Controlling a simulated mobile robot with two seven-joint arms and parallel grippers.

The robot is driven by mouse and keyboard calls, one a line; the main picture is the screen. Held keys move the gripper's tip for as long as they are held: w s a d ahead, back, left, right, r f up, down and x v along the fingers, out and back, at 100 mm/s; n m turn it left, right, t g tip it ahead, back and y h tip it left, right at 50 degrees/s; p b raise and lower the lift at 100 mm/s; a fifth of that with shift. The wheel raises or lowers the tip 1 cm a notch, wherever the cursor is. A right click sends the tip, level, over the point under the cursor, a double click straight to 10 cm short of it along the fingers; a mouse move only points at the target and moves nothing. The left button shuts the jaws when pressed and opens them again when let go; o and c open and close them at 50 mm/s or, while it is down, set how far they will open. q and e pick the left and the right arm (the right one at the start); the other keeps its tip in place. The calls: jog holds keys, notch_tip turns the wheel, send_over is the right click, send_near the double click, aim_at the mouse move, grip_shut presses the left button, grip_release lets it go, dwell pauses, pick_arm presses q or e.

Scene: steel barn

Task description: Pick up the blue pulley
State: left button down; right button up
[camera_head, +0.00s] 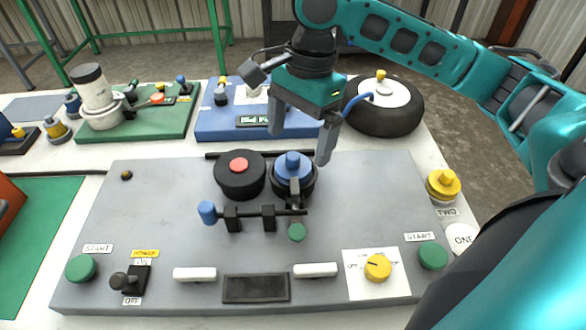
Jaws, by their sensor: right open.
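The blue pulley (292,165) is a blue disc with a raised round hub. It sits in a black round mount on the grey panel (140,220), right of a black disc with a red centre (240,172). My right gripper (299,146) comes in from the upper right and points down. Its two fingers are spread and empty. In the picture they hang just above and behind the pulley, one finger toward each side. I cannot tell the exact height gap. My left gripper is not in view.
A lever with a blue knob (207,212) and black brackets lies in front of the pulley. Blue (210,125) and green (150,128) boards with parts lie behind.

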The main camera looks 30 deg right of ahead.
aim_at(294, 155)
jog(key=f+b, duration=0.1)
jog(key=f, duration=0.1)
jog(key=a+f, duration=0.1)
jog(key=f, duration=0.2)
jog(key=shift+w+b, duration=0.1)
jog(key=shift+b, duration=0.3)
jog(key=c, duration=1.2)
jog(key=shift+r, duration=0.15)
